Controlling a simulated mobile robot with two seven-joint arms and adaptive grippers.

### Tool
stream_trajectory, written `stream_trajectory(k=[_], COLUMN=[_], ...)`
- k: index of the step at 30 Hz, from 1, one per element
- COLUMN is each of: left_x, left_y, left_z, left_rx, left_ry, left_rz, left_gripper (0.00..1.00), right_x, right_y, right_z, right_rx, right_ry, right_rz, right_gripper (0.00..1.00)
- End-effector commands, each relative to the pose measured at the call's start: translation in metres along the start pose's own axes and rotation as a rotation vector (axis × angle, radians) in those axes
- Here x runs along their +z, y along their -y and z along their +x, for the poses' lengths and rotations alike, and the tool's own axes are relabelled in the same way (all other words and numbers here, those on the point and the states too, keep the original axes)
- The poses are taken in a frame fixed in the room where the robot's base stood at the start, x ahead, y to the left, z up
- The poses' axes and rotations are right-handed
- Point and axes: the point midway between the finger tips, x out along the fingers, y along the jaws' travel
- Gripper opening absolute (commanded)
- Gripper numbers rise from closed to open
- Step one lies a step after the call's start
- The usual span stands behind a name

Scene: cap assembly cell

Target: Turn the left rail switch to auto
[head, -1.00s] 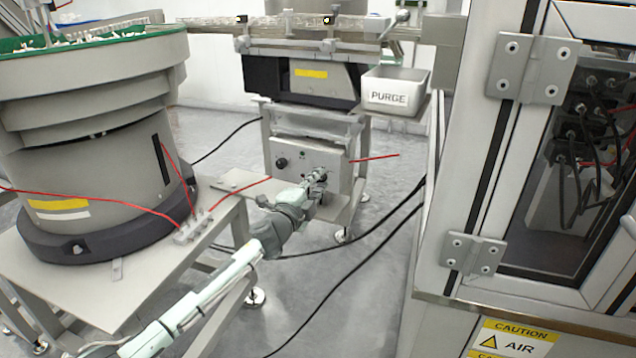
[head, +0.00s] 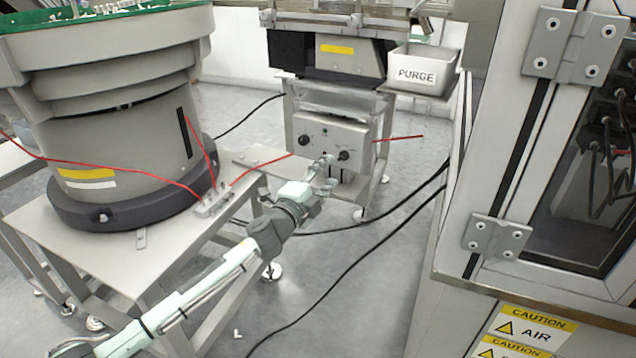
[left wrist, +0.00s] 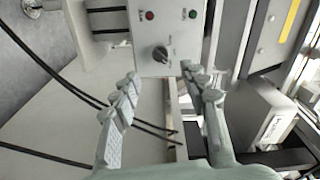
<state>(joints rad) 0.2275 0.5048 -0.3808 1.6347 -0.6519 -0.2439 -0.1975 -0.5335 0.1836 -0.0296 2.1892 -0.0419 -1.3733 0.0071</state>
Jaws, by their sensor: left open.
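A light grey control box (head: 325,136) hangs on the stand under the rail. Its front has a dark knob (head: 304,139) at left and another dark knob (head: 343,155) at right. The left wrist view shows one dark rotary switch (left wrist: 160,54) on the panel, below a red button (left wrist: 149,15) and a green button (left wrist: 193,14). My left gripper (head: 328,172) is open and empty in front of the box, near the right knob. In the left wrist view its spread fingers (left wrist: 160,78) flank the switch, which appears beyond the tips, apparently untouched. My right gripper is not in view.
A bowl feeder (head: 110,130) on a table (head: 150,255) stands at left, with red hoses around. The PURGE bin (head: 422,72) is above and right of the box. A machine cabinet (head: 485,180) fills the right. Black cables cross the floor.

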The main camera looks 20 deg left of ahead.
Motion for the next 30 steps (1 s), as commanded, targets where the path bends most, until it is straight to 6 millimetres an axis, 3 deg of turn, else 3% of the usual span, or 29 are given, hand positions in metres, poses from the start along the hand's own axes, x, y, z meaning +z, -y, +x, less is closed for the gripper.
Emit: stream_trajectory(k=[3,9,25,28,30], left_x=[0.000,0.000,0.001,0.007,0.018], left_y=[-0.001,0.000,0.000,-0.011,-0.031], left_z=[-0.024,-0.044,-0.048,-0.055,-0.068], left_rx=[0.002,0.000,0.001,0.025,0.069], left_ry=[0.000,0.001,0.002,0.044,0.120], left_rz=[-0.001,0.000,-0.003,-0.056,-0.146], left_gripper=[0.44,0.44,0.44,0.44,0.44], right_x=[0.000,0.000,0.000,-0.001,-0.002], right_y=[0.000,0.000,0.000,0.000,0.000], right_z=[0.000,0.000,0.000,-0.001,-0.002], right_rx=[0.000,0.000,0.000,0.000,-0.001], right_ry=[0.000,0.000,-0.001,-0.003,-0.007], right_rz=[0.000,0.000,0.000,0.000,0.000], right_gripper=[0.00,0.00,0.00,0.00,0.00])
